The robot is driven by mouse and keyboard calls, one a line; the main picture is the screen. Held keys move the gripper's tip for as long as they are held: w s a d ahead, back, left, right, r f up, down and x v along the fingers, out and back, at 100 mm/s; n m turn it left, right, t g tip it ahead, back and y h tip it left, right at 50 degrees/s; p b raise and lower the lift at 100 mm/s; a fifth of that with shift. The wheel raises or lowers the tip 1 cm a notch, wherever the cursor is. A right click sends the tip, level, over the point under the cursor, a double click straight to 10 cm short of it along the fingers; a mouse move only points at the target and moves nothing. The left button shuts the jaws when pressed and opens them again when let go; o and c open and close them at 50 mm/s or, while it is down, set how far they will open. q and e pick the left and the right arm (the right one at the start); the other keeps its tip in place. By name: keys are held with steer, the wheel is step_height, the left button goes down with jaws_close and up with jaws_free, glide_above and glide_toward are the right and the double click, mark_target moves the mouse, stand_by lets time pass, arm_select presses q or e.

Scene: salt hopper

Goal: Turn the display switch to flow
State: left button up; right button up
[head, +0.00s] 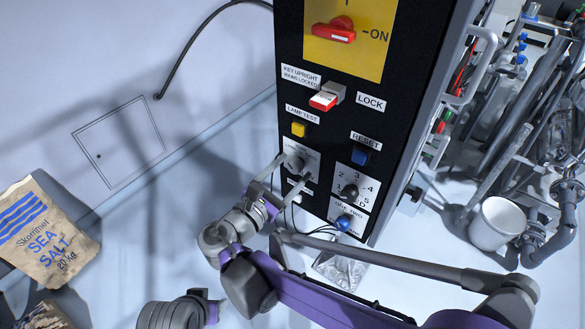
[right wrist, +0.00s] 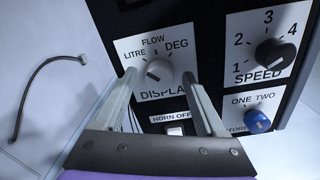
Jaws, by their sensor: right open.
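The display switch is a round grey knob (right wrist: 159,73) on a white plate marked LITRE, FLOW and DEG in the right wrist view. I cannot tell clearly which mark it points at. In the head view the knob (head: 297,163) is small and partly hidden by my gripper. My right gripper (head: 292,168) is open, with one finger on each side of the knob. In the right wrist view the gripper (right wrist: 159,76) has its fingertips beside the knob; I cannot tell whether they touch it.
The speed knob (right wrist: 275,53) and blue ONE TWO knob (right wrist: 257,122) sit right of the display plate. A HORN OFF rocker (right wrist: 174,128) is just below it. Above are a yellow button (head: 299,129) and blue reset button (head: 361,157). A salt bag (head: 45,235) lies at left.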

steer(key=shift+s, duration=0.1)
steer(key=shift+c, duration=0.2)
steer(key=shift+c, duration=1.2)
jaws_close()
steer(key=shift+m, duration=0.5)
steer(key=m, duration=0.3)
steer(key=shift+m, duration=0.3)
steer(key=shift+a+m, duration=0.1)
steer(key=shift+m, duration=2)
steer(key=shift+p, duration=0.3)
